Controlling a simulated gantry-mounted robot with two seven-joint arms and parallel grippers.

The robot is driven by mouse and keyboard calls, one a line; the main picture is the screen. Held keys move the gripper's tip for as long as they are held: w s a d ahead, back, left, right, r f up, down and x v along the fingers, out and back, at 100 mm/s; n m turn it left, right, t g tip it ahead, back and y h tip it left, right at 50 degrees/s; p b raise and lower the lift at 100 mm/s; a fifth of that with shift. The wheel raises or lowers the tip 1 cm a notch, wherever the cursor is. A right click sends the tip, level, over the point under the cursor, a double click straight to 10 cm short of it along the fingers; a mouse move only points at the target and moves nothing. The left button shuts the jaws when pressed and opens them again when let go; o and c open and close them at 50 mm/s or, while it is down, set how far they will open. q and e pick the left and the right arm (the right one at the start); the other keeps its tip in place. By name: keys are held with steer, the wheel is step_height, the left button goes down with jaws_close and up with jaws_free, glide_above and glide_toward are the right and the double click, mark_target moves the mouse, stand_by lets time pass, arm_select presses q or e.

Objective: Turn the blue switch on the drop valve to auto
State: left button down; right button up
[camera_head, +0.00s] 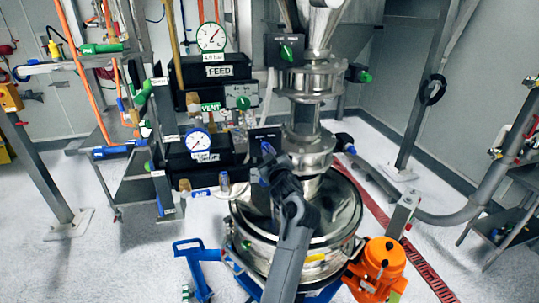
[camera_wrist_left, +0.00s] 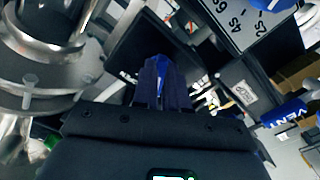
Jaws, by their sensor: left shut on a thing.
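The blue switch (camera_head: 267,147) sits on a black box (camera_head: 256,134) beside the steel valve column. My left gripper (camera_head: 268,163) reaches up to it from below, over the sifter bowl. In the left wrist view, the dark fingers (camera_wrist_left: 160,82) are closed around the blue switch (camera_wrist_left: 161,69), and a strip of blue shows between them. The fingers hide most of the switch and part of the panel lettering, so its setting cannot be read. The steel drop valve column (camera_head: 306,120) stands just right of the box. My right gripper is not in view.
The steel sifter bowl (camera_head: 340,215) lies under my left arm. An orange motor (camera_head: 379,265) is at lower right. A green switch (camera_head: 243,103) and a pressure gauge (camera_head: 199,141) are close by, left of the column. Open floor lies at left.

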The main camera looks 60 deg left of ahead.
arm_select(q)
steer(key=c, duration=1.2)
jaws_free()
steer(key=shift+o, duration=0.2)
steer(key=shift+d, duration=0.1)
steer(key=b+v, duration=0.2)
steer(key=v, duration=0.8)
steer(key=shift+s+d, duration=0.15)
steer(key=shift+d, duration=0.15)
